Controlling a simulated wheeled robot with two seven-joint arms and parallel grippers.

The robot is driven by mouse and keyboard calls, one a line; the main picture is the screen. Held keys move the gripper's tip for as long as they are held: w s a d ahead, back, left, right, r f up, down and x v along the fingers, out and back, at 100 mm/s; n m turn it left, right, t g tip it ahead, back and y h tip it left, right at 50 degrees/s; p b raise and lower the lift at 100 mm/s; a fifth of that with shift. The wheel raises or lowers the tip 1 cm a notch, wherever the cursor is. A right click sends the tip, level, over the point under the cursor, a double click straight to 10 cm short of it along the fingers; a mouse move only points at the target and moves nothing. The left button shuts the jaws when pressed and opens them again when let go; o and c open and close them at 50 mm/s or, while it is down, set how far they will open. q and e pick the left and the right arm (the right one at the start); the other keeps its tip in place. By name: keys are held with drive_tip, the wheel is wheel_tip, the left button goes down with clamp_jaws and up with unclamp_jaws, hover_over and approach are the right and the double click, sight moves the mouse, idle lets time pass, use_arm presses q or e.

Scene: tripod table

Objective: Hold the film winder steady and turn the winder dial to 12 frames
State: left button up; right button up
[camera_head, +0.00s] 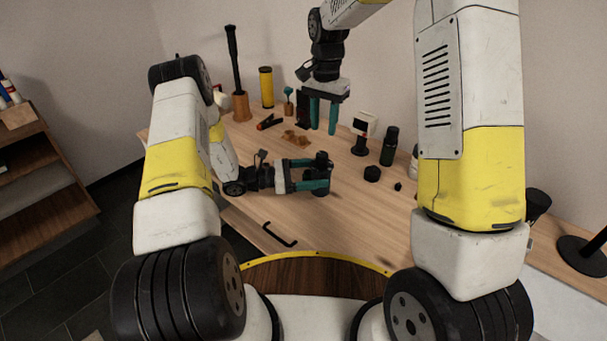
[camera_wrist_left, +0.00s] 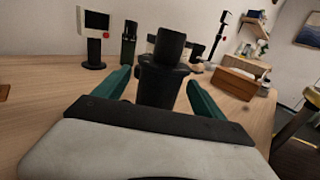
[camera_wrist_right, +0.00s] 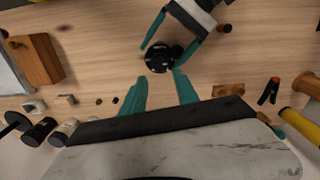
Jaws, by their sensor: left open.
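The film winder is an upright black body with a round top (camera_head: 321,160) on the wooden table. In the left wrist view the winder (camera_wrist_left: 162,70) stands between my left fingers, and in the right wrist view it appears from above as a black disc (camera_wrist_right: 159,58). My left gripper (camera_head: 322,174) is open around it at low height, with a gap beside the fingers; contact cannot be told. My right gripper (camera_head: 323,130) is open and empty, pointing down above the table, with the winder beyond its fingertips in the right wrist view (camera_wrist_right: 160,78). Dial markings are not readable.
The table front (camera_head: 350,225) is clear.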

use_arm(q)
drive_tip(key=shift+w+d, duration=0.15)
drive_tip(key=shift+d, duration=0.45)
